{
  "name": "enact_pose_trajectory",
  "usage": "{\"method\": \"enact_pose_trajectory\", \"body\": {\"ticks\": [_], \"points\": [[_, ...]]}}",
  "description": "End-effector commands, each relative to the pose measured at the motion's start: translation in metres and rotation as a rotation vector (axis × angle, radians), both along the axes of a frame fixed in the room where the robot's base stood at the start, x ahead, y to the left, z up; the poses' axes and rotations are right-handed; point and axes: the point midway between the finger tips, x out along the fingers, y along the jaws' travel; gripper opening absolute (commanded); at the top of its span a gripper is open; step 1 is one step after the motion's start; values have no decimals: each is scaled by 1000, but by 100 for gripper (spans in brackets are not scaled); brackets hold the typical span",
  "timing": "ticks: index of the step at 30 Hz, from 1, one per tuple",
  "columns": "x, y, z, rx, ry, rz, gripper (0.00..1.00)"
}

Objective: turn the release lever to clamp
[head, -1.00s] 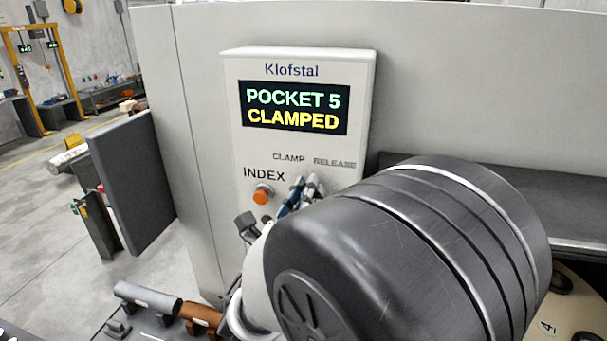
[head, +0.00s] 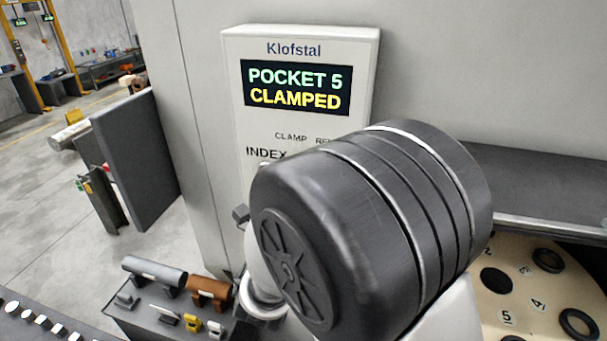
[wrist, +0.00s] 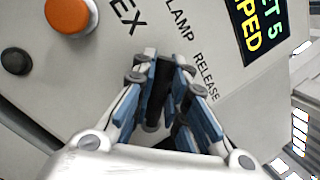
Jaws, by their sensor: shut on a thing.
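The white control panel (head: 302,38) has a screen (head: 291,88) that reads "POCKET 5 CLAMPED". Below the screen are the CLAMP and RELEASE labels, partly covered by my arm in the head view. In the wrist view, the dark release lever (wrist: 156,96) stands between the blue-padded fingers of my gripper (wrist: 160,78), which are shut on it. The CLAMP label (wrist: 180,18) and RELEASE label (wrist: 205,77) show just beyond the fingertips. My gripper and the lever are hidden behind my arm in the head view.
The orange INDEX button (wrist: 69,14) is beside my gripper on the panel face. A pale carousel (head: 527,278) with numbered pockets lies at the lower right. A dark bench with grey and brown cylinders (head: 209,289) stands at the lower left.

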Motion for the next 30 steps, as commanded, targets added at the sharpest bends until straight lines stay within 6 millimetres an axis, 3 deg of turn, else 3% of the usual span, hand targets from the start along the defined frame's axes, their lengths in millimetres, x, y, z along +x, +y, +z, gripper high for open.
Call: {"method": "enact_pose_trajectory", "body": {"ticks": [4,5,14,25,30], "points": [[0,0,-1,-4,3,1,0],[0,0,-1,-4,3,1,15],[0,0,-1,-2,1,0,35],[-3,2,-2,-1,2,1,35],[-25,9,-8,-2,4,5,35]]}}
